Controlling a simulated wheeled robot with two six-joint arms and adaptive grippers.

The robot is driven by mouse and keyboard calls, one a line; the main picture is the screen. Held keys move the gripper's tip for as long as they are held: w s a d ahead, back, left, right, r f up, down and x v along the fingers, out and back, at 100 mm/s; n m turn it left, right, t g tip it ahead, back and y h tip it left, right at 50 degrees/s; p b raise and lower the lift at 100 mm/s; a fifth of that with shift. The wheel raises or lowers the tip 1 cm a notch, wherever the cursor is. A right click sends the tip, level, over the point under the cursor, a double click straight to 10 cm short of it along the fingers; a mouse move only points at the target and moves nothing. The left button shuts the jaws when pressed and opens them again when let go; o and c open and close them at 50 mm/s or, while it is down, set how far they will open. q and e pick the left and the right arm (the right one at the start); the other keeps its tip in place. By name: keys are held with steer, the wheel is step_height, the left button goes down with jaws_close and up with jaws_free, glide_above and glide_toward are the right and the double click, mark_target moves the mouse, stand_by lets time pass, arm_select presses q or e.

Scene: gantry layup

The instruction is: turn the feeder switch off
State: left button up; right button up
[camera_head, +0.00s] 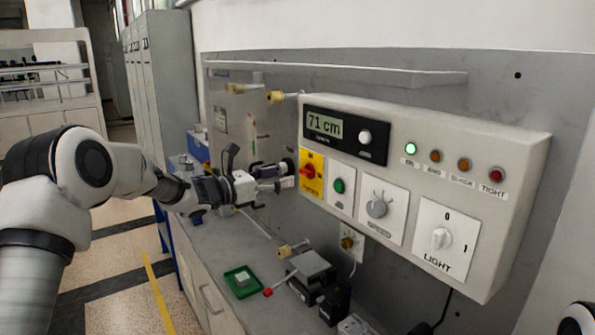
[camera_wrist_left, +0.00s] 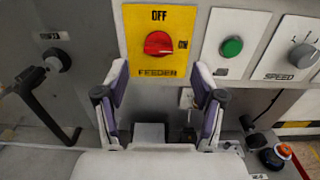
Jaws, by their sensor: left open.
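The feeder switch is a red rotary knob (camera_head: 307,170) on a yellow plate (camera_head: 312,187) at the left end of the control box. In the left wrist view, the red knob (camera_wrist_left: 158,43) lies sideways, in line with the ON mark on its right. OFF is printed above it on the yellow plate (camera_wrist_left: 135,25). My left gripper (camera_head: 284,180) is open just left of the plate. In the left wrist view, my left gripper's fingers (camera_wrist_left: 160,78) are spread below the knob, apart from it and empty. My right gripper does not show.
The control box (camera_head: 490,150) carries a 71 cm display (camera_head: 325,124), a lit green lamp (camera_head: 411,148), a green button (camera_head: 339,185), a speed dial (camera_head: 377,208) and a light switch (camera_head: 441,238). Below are a green tray (camera_head: 230,285) and a grey-black device (camera_head: 312,268).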

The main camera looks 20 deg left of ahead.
mark_target(303, 171)
arm_select(q)
steer(key=p+x, duration=0.2)
steer(key=x, duration=0.3)
steer(key=shift+w, duration=0.3)
steer(key=shift+w+d+f+p, duration=0.15)
steer(key=shift+w+d+p, duration=0.2)
steer(key=shift+s, duration=0.1)
steer(key=c, duration=1.1)
steer(key=shift+c, duration=0.2)
